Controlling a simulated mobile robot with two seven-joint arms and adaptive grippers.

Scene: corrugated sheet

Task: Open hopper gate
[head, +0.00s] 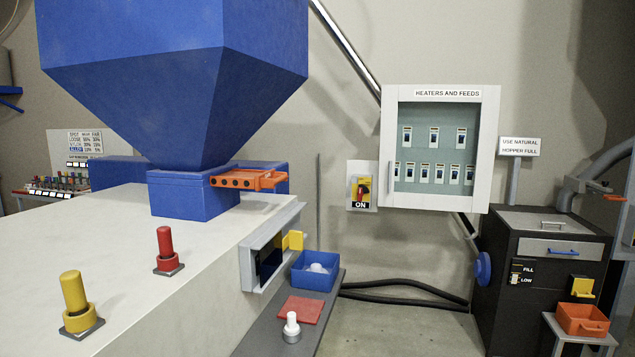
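The large blue hopper (170,80) stands on the pale machine body at upper left, narrowing down to a blue throat block (190,195). An orange slide plate (246,179) with several dark holes sticks out to the right from the throat, just under the hopper's cone. It looks like the hopper gate. Its inner end is hidden in the throat. Neither of my grippers shows in the head view, and nothing is touching the orange plate.
A yellow post (74,300) and a red post (166,249) stand on the machine top (110,235). A blue bin (315,271) and a red pad (299,309) lie on a grey shelf. A wall cabinet (440,148) and black hopper unit (540,275) stand right. Floor between is open except for black hoses.

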